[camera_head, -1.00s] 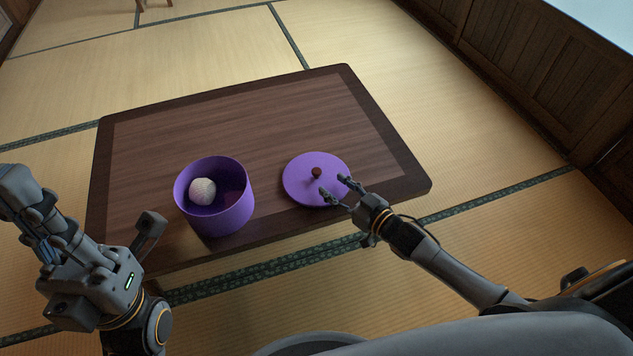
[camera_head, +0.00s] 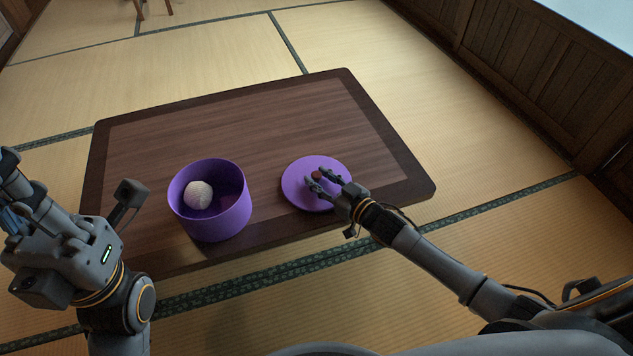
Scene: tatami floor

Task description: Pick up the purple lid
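The purple lid (camera_head: 297,193) is a flat round disc with a small brown knob (camera_head: 317,176), lying on the low dark wooden table (camera_head: 240,117). My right gripper (camera_head: 317,178) is over the lid, its two fingers apart on either side of the knob. I cannot tell whether they touch it. A purple round pot (camera_head: 214,222) stands open to the left of the lid, with a white textured ball (camera_head: 198,195) and a dark reddish thing (camera_head: 230,202) inside.
The back and right of the tabletop are clear. Tatami floor (camera_head: 350,45) surrounds the table. A wooden panelled wall (camera_head: 520,75) runs along the right, and a piece of wooden furniture shows at the top left.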

